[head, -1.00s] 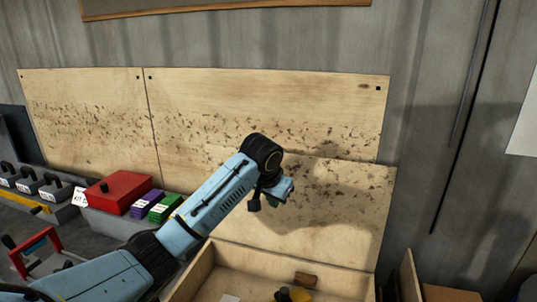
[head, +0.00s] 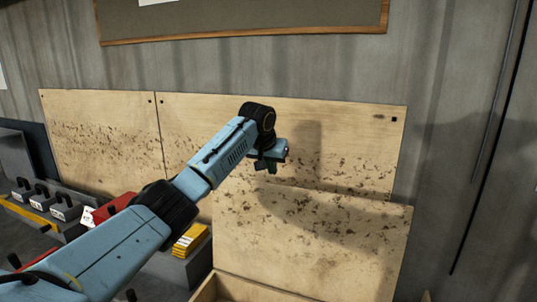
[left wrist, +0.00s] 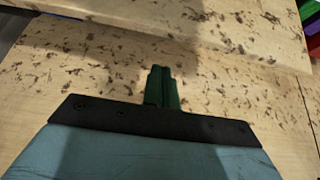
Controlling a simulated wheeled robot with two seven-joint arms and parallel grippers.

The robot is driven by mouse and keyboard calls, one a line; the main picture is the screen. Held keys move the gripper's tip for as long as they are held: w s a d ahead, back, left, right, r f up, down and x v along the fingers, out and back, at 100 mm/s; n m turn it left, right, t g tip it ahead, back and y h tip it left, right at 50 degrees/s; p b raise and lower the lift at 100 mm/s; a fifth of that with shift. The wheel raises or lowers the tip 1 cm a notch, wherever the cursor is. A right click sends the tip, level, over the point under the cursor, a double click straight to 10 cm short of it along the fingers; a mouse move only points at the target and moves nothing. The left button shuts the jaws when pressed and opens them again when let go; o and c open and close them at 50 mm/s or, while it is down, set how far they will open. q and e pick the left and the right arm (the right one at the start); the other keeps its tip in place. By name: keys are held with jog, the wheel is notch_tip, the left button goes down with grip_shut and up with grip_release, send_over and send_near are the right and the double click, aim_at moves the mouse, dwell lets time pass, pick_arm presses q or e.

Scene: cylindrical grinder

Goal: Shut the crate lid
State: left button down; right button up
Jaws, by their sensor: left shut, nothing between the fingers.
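The crate lid (head: 320,240) is a speckled plywood board standing upright at the back of the crate, so the crate is open. Only a strip of the crate's wooden rim (head: 240,288) shows at the bottom of the head view. My left gripper (head: 270,165) is just above the lid's top edge in the head view, shut and empty. In the left wrist view its green fingers (left wrist: 162,88) are together, with the lid (left wrist: 230,25) across the top of the picture. I cannot tell how far apart they are in depth. My right gripper is not in view.
Speckled wooden panels (head: 345,125) stand against the wall behind the lid. To the left are a red box (head: 115,207), a yellow stack (head: 190,240) and several dark handled blocks (head: 65,207).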

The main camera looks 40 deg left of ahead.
pick_arm(q)
jog(key=shift+s+d+f+p, duration=0.15)
jog(key=shift+s+f+p, duration=0.3)
jog(key=shift+s, duration=0.2)
jog(key=shift+s+d+f+p, duration=0.15)
jog(key=shift+s+f+p, duration=0.25)
jog(key=shift+s, duration=0.25)
